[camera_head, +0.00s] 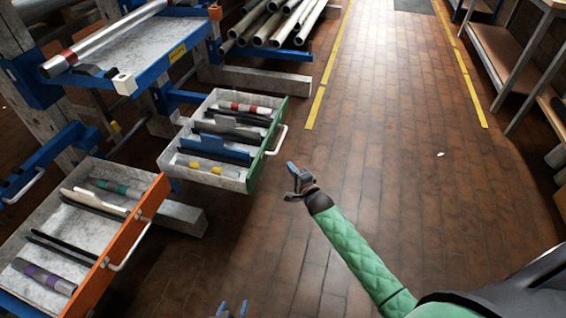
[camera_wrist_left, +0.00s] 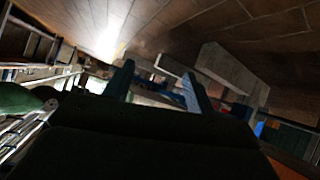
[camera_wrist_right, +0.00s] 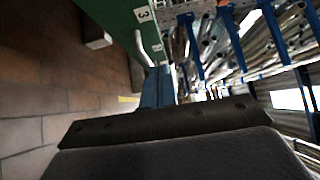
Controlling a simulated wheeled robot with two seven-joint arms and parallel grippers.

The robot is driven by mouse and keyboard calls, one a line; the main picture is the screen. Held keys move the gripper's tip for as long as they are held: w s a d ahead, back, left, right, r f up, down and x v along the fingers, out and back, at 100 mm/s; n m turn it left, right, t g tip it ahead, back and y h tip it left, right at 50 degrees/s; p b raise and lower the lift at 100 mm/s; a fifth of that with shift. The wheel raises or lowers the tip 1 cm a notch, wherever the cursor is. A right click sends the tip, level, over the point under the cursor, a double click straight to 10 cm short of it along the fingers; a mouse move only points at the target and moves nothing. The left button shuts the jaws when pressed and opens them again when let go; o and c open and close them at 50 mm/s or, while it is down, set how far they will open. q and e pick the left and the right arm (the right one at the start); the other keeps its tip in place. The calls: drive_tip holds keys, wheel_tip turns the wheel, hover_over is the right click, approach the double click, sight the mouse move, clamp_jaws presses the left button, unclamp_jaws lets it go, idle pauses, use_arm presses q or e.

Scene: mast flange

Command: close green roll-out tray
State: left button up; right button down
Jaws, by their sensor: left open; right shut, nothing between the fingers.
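The green roll-out tray (camera_head: 267,150) is pulled out from the rack in the head view, with rods, tubes and dark pieces inside. Its pale bar handle (camera_head: 279,140) is on the green front. My right gripper (camera_head: 292,172) is shut and empty, a little in front of the green front and to the right of the handle. In the right wrist view, the shut fingers (camera_wrist_right: 158,75) point toward the green front (camera_wrist_right: 112,18) and its handle (camera_wrist_right: 143,46); contact cannot be told. My left gripper (camera_head: 232,309) is open at the bottom edge; its spread fingers (camera_wrist_left: 157,82) show empty in the left wrist view.
An orange-fronted tray (camera_head: 128,236) is also pulled out at lower left. A blue-edged shelf (camera_head: 140,45) with a tube sits above. Pipes (camera_head: 270,25) lie on the rack behind.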

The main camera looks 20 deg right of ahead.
approach(265, 145)
drive_tip(key=w+d, duration=0.2)
drive_tip(key=w, duration=0.1)
drive_tip(key=shift+w+a+f+b, duration=0.15)
drive_tip(key=shift+w+a+b, duration=0.4)
drive_tip(key=shift+w+a, duration=0.8)
drive_tip(key=shift+a, duration=0.1)
use_arm(q)
drive_tip(key=w+r+t+h, duration=0.1)
drive_tip(key=w+r+t, duration=0.3)
drive_tip(key=w+r, duration=0.3)
wheel_tip(265, 145, up, 6)
drive_tip(key=shift+d+f+t, duration=0.15)
drive_tip(key=shift+d+t, duration=0.15)
drive_tip(key=shift+d, duration=0.1)
use_arm(e)
drive_tip(key=shift+a, duration=0.1)
